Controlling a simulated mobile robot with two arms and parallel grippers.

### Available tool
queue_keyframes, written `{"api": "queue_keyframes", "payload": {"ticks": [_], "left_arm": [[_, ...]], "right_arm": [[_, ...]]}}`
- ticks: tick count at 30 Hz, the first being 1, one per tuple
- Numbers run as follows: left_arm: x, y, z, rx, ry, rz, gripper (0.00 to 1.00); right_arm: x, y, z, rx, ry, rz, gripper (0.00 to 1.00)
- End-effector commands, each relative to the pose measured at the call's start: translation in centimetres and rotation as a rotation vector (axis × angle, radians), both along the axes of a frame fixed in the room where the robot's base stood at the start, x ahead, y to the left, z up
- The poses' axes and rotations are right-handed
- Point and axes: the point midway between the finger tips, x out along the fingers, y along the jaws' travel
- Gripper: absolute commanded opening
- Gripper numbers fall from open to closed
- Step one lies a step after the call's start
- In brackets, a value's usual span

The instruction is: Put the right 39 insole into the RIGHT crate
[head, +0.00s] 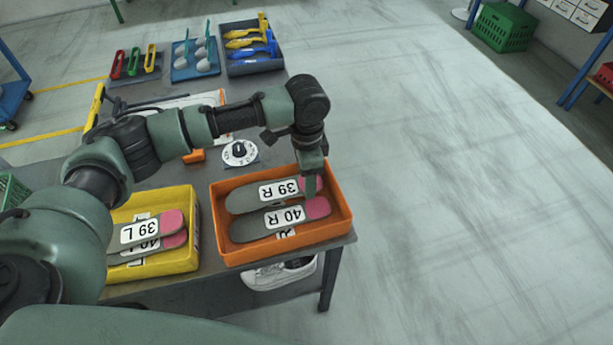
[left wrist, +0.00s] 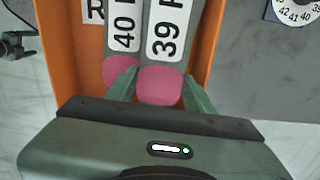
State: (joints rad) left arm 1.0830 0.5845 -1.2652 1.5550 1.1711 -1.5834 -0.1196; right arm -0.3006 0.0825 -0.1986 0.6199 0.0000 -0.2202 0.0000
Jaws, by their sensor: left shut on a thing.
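The right 39 insole (head: 249,196), grey with a pink end and a "39 R" label, lies in the orange crate (head: 344,226). It is beside the 40 R insole (head: 258,224), towards the back wall. The left wrist view shows its pink end (left wrist: 160,86) between my left gripper's fingers (left wrist: 160,78). My left gripper (head: 311,188) reaches down into the orange crate from above and is shut on this insole. Whether the insole is lifted off the crate floor I cannot tell. An "R" label (left wrist: 93,10) shows inside the crate. My right gripper is not in view.
A yellow crate (head: 190,262) with 39 L and 40 L insoles stands to the left. A numbered dial (head: 239,152) sits behind the orange crate. Trays of tools are at the table's far end. White shoes (head: 280,275) are below the tabletop. Open floor lies right.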

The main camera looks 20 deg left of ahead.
Motion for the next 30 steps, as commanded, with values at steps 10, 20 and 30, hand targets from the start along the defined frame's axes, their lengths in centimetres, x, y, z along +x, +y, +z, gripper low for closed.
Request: {"api": "queue_keyframes", "payload": {"ticks": [10,20,30], "left_arm": [[-0.1,0.0,-0.8,0.000,0.002,0.000,0.14],[0.0,0.0,-1.1,0.000,0.000,0.000,0.62],[0.1,0.0,0.1,0.000,-0.004,0.000,0.62]], "right_arm": [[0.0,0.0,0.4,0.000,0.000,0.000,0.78],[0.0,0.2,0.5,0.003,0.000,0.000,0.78],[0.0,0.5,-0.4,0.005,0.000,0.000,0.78]]}}
